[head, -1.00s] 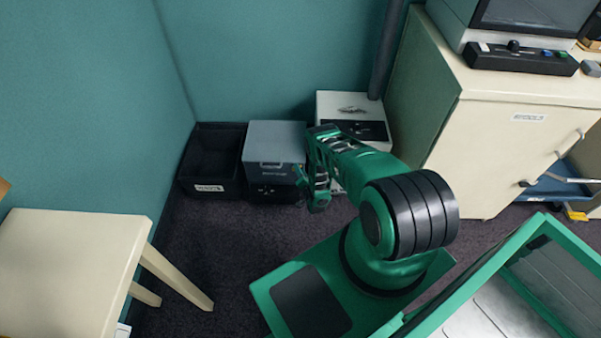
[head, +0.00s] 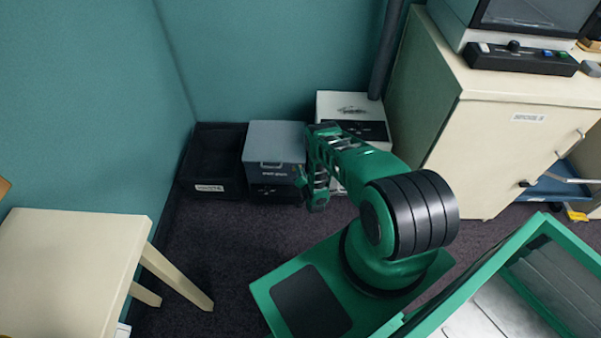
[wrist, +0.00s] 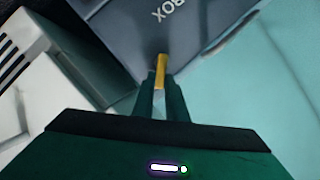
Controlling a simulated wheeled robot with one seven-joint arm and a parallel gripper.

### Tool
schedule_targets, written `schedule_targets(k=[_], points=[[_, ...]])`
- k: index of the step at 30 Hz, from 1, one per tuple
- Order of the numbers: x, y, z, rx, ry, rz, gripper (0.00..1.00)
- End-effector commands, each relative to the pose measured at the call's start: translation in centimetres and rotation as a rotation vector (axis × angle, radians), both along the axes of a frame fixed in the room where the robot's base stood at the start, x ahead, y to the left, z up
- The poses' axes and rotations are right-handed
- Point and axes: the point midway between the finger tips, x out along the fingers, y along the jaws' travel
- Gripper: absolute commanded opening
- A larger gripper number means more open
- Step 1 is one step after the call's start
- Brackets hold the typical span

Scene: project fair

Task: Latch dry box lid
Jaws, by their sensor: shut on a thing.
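The dry box (head: 275,140) stands on the floor by the back wall in the head view, with a grey-blue upper part over a black lower part. Its grey surface (wrist: 180,28), lettered "BOX", fills the top middle of the wrist view. A small yellow latch tab (wrist: 160,70) shows at the box's edge. My gripper (wrist: 160,88) is shut on this tab, one green finger on each side. In the head view my gripper (head: 301,180) is at the box's right front side and small; the tab cannot be made out there. Whether the latch is fastened cannot be told.
An open black bin (head: 213,165) stands left of the dry box. A white and black box (head: 350,105) stands to its right, beside a cream cabinet (head: 480,130). A cream stool (head: 70,255) is at the left. The dark carpet in front is clear.

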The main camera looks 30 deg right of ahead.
Motion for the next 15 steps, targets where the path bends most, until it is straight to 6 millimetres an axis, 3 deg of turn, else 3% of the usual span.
schedule_targets(k=[15], points=[[0.5, 1.0, 0.8, -0.34, 0.24, -0.002, 0.0]])
